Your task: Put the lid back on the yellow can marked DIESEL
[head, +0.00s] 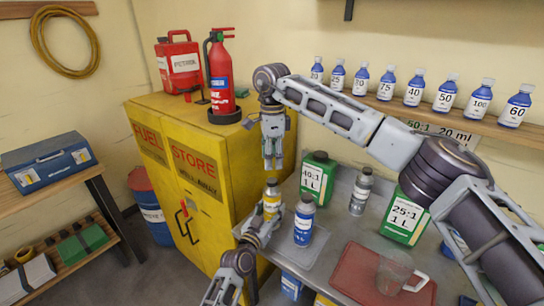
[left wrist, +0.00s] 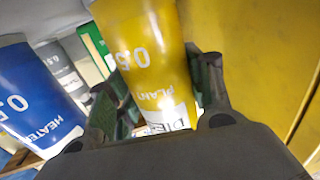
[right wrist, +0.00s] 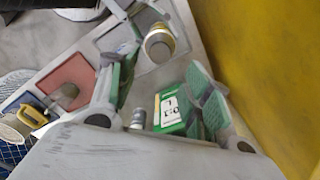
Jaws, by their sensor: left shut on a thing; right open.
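The yellow can (head: 271,201) stands upright above or at the left end of the grey bench. My right gripper (head: 273,163) is open and empty, pointing down above the can. In the right wrist view the can's round top (right wrist: 160,45) shows beyond my open fingers (right wrist: 158,84). I cannot tell whether that top is covered. I cannot make out a loose lid.
A blue can (head: 304,220) stands close to the right of the yellow can. Green containers (head: 318,178), (head: 404,215) and a grey bottle (head: 361,192) stand behind. A red tray (head: 362,270) holds a clear jug (head: 394,271). The yellow cabinet (head: 228,165) rises close on the left.

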